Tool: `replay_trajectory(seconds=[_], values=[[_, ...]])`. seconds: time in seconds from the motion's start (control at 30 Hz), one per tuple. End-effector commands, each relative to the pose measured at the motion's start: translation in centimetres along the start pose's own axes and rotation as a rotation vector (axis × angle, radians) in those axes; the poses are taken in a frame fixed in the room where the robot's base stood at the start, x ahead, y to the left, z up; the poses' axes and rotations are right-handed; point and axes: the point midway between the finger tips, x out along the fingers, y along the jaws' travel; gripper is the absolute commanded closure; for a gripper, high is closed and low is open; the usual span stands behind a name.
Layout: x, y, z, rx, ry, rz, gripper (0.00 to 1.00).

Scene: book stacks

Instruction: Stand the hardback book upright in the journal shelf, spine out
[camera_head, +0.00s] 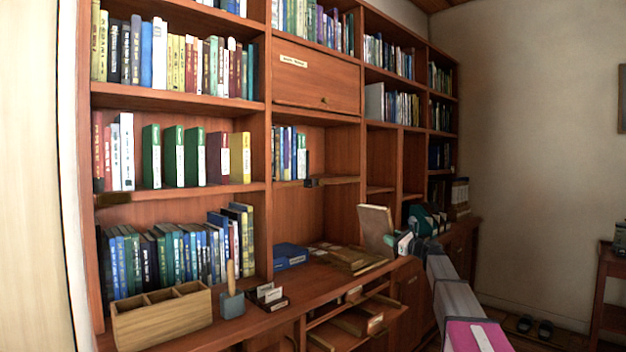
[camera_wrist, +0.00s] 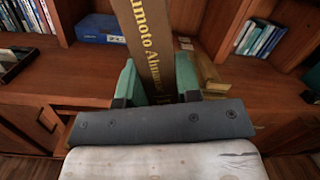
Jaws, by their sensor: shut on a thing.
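The hardback book (camera_head: 376,226) is brown, with gold lettering along its spine in the wrist view (camera_wrist: 150,45). It stands roughly upright, slightly tilted in the head view, in front of the bookcase above the counter. My gripper (camera_wrist: 157,80) is shut on the lower part of the book, with one teal finger on each side. The gripper also shows in the head view (camera_head: 402,240), right of the book. The book's lower end is hidden by the gripper. A closed wooden flap (camera_head: 318,80) with a small label, too small to read, may be the journal shelf; I cannot tell.
Brown books (camera_head: 345,258) lie flat on the counter (camera_head: 300,300) near the held book. A blue box or book (camera_head: 290,255) lies left of them. A wooden divided box (camera_head: 162,318) stands front left. Below the counter, a shelf or drawer (camera_head: 350,325) holds flat items. Upright books fill other shelves.

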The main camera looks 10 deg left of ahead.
Motion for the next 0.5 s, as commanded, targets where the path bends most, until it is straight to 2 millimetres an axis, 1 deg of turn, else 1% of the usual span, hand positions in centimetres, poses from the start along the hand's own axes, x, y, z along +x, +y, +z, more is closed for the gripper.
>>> replay_trajectory(seconds=[0.03, 0.1, 0.27, 0.3, 0.5], values=[[2.1, -1.7, 1.2, 0.018, -0.006, 0.001, 1.00], [4.2, -3.1, 2.9, 0.048, -0.007, 0.001, 1.00], [8.8, -6.2, 7.0, 0.112, -0.010, 0.003, 1.00], [10.0, -6.9, 8.0, 0.128, -0.011, 0.004, 1.00], [15.5, -10.2, 13.8, 0.200, -0.013, 0.008, 1.00]])
